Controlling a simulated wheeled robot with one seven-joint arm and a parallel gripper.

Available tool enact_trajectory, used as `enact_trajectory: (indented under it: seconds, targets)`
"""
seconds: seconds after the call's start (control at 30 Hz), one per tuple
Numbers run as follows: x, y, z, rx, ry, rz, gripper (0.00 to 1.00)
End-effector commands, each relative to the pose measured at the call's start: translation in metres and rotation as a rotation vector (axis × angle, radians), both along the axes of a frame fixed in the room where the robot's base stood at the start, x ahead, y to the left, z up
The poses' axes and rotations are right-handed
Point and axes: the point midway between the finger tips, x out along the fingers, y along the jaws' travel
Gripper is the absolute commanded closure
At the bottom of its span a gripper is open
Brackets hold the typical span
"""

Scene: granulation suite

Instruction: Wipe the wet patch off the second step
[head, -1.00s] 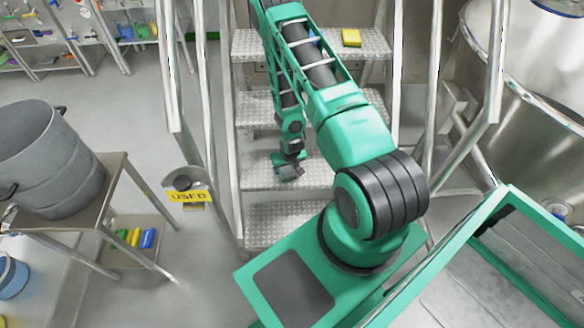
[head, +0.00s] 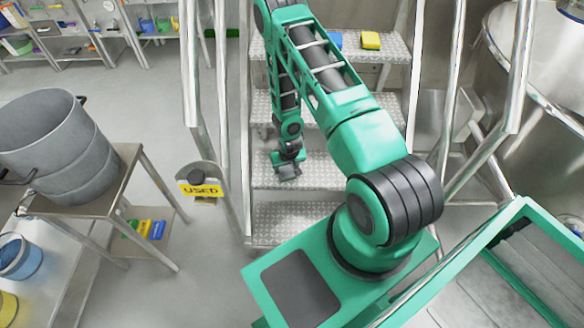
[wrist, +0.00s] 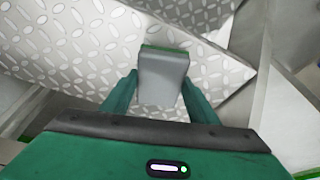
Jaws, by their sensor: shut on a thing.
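My gripper (head: 286,168) is low over the left part of the second step (head: 325,170), counting from the floor. In the wrist view my gripper (wrist: 160,95) is shut on a grey block with a green edge (wrist: 163,75), held between its two fingers. Patterned metal tread plate (wrist: 75,45) shows beyond and beside the block. I cannot tell whether the block touches the step. No wet patch can be made out; the block and gripper cover part of the step.
The lowest step (head: 300,222) is clear. A yellow block (head: 370,40) and a blue one (head: 335,40) lie on the top step. Metal handrails (head: 190,80) flank the stairs. A holder labelled USED (head: 200,190) stands left, near a table with a grey drum (head: 55,150).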

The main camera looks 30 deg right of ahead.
Motion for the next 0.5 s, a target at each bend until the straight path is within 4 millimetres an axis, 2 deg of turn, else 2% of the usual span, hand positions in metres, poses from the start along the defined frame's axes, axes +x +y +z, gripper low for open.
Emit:
enact_trajectory:
  seconds: [0.2,0.5]
  targets:
    - [0.0079,0.0144,0.0002,0.003,0.001,0.002,0.64]
    - [0.0084,0.0135,0.0013,0.001,0.001,0.0,0.64]
